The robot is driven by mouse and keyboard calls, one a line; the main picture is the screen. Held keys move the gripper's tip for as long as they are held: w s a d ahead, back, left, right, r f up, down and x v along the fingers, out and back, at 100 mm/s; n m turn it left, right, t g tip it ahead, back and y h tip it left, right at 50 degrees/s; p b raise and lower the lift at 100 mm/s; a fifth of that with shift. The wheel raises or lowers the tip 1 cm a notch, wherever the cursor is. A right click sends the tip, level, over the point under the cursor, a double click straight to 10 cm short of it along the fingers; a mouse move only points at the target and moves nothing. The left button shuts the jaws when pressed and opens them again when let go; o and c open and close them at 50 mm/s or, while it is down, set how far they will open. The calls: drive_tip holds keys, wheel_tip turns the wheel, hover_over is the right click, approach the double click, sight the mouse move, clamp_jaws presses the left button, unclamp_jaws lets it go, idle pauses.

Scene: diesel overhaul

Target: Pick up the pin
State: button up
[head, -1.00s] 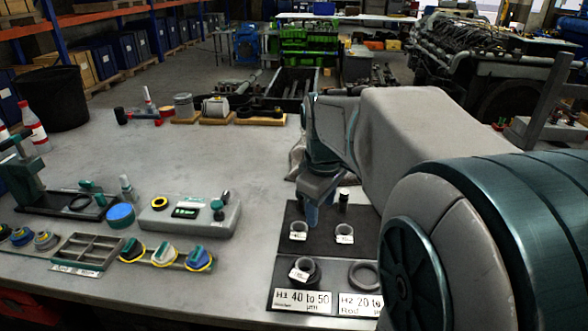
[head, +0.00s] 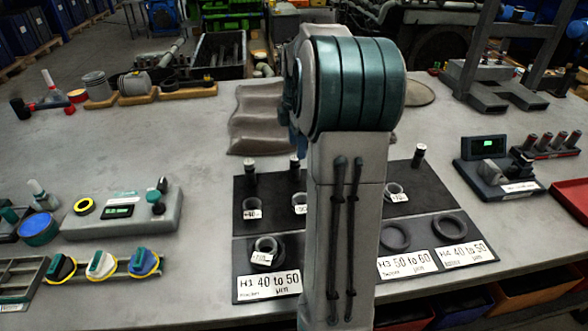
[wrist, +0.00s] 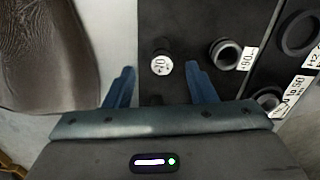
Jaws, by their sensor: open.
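In the wrist view a dark pin with a pale round top marked 70 (wrist: 160,65) stands upright on the black mat (wrist: 185,20) near its edge. My gripper (wrist: 162,72) is open, with one blue finger either side of the pin's line. The pin shows just past the fingertips, and I cannot tell the height gap. In the head view this seems to be the pin (head: 294,163) beside my arm, with similar pins left (head: 250,168) and right (head: 418,156). My arm hides most of my gripper there.
A ring labelled 90 (wrist: 225,54) stands beside the pin. A brown draped cover (wrist: 45,55) lies close on the left. Nested rings (head: 265,250) and large dark rings (head: 449,226) sit in front.

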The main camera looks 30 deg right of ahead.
sight(295, 157)
drive_tip(key=f, duration=0.7)
drive_tip(key=shift+a+f, duration=0.25)
drive_tip(key=shift+f, duration=0.1)
clamp_jaws()
drive_tip(key=shift+r, duration=0.15)
